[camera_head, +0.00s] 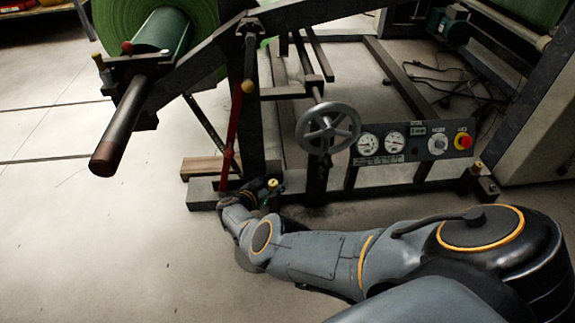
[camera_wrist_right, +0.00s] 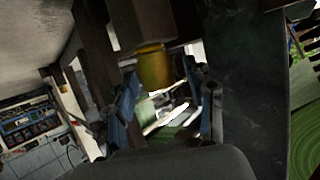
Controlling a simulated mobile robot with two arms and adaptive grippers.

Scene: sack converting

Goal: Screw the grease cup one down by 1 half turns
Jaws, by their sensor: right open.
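In the right wrist view a yellow brass-coloured cup (camera_wrist_right: 154,68), which looks like a grease cup, sits against a dark block. My right gripper (camera_wrist_right: 167,103) is open, with its two blue-grey fingers apart on either side below the cup. I see no contact between the fingers and the cup. In the head view my right gripper (camera_head: 264,190) is low by the foot of the machine frame, and a small yellow cap (camera_head: 273,183) shows beside it. I cannot tell which cup is number one. My left gripper is not in view.
A red lever (camera_head: 233,125) and a dark post stand just behind my right gripper. A handwheel (camera_head: 328,128) and a gauge panel (camera_head: 415,143) with a red button are to the right. A green roll (camera_head: 190,30) is at the upper left. The floor at left is clear.

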